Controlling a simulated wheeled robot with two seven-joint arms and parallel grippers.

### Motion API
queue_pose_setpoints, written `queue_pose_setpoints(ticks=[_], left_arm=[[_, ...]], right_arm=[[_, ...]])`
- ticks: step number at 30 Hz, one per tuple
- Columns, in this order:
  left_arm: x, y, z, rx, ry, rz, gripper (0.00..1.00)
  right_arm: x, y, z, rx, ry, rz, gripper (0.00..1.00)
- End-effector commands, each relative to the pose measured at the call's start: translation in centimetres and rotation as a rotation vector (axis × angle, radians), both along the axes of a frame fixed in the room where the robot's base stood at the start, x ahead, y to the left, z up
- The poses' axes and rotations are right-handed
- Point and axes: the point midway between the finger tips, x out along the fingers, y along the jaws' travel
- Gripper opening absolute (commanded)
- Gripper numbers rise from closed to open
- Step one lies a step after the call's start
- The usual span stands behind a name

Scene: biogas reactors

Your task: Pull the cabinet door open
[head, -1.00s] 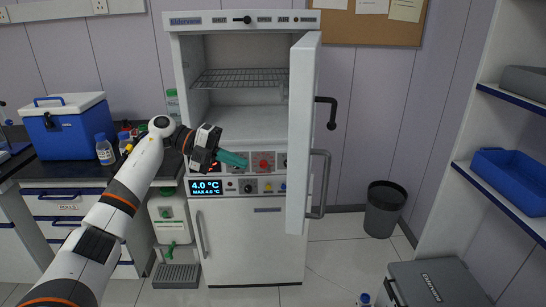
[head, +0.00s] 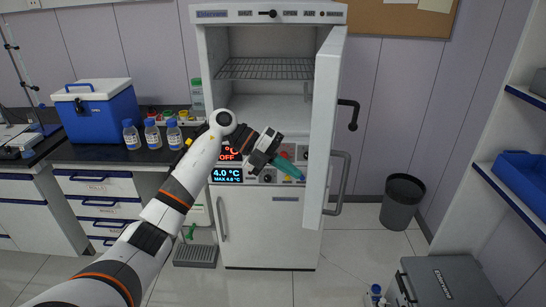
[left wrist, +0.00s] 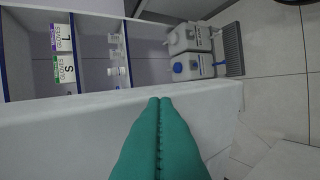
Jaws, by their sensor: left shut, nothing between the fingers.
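The tall white cabinet (head: 213,85) stands in the middle of the head view. Its upper door (head: 324,130) stands swung out toward me, hinged on the right, so the shelf space inside shows. The door's grey handle (head: 341,182) is on its far right side. My left gripper (head: 300,178), with teal fingers, is shut and empty in front of the control panel, just left of the door's inner side. In the left wrist view, the shut fingers (left wrist: 160,100) point at a broad white surface, probably the door; contact cannot be told. My right gripper is out of view.
A black hooked latch (head: 350,115) sticks out right of the door. A bin (head: 400,203) stands on the floor at right, near blue-edged shelves. A blue cooler (head: 97,108) and bottles (head: 153,134) stand on the left counter. A grey case (head: 447,283) lies at front right.

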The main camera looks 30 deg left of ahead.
Motion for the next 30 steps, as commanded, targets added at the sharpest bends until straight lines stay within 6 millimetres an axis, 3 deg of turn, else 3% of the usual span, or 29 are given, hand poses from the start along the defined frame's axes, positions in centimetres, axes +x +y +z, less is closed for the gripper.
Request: queue_pose_setpoints(ticks=[17,20,30], left_arm=[[0.5,-1.5,0.0,0.003,0.002,0.012,0.0],[1.1,-3.4,0.1,0.01,0.004,0.048,0.0],[4.5,-13.0,0.3,0.001,0.006,0.234,0.0]], right_arm=[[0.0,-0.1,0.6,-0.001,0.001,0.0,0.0],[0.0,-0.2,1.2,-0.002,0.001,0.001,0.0],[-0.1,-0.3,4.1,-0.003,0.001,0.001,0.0]])
